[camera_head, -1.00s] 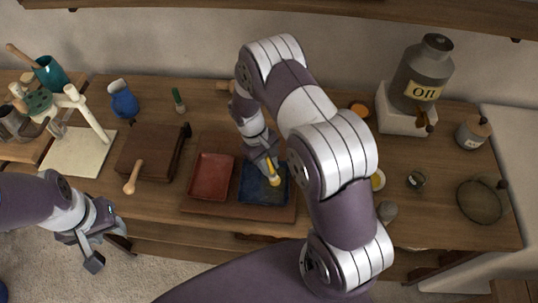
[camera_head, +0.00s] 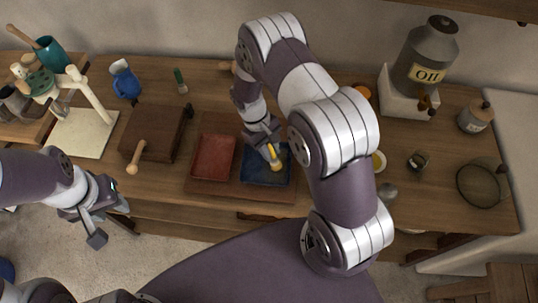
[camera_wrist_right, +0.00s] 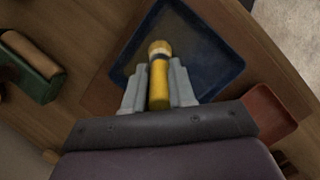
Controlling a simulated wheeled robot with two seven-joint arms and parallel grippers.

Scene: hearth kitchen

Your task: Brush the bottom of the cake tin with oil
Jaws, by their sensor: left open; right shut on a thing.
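A square blue tin (camera_head: 254,178) and a red tin (camera_head: 213,158) lie side by side on a brown board on the counter. Both also show in the wrist view, the blue one (camera_wrist_right: 207,48) large and the red one (camera_wrist_right: 272,112) at the right. My right gripper (camera_head: 270,150) is shut on a yellow-handled brush (camera_head: 275,160), which also shows between the fingers in the wrist view (camera_wrist_right: 159,85). The brush is over the blue tin; its tip is not clear, so I cannot tell whether it touches the bottom. My left gripper (camera_head: 108,220) is open and empty, in front of the counter's edge.
A grey oil can (camera_head: 421,62) stands on a white block at the back right. A round sieve-like pan (camera_head: 479,184) and a jar (camera_head: 475,117) are at the right. A dark wooden box (camera_head: 150,132), blue jug (camera_head: 124,82) and white stand (camera_head: 84,134) are left.

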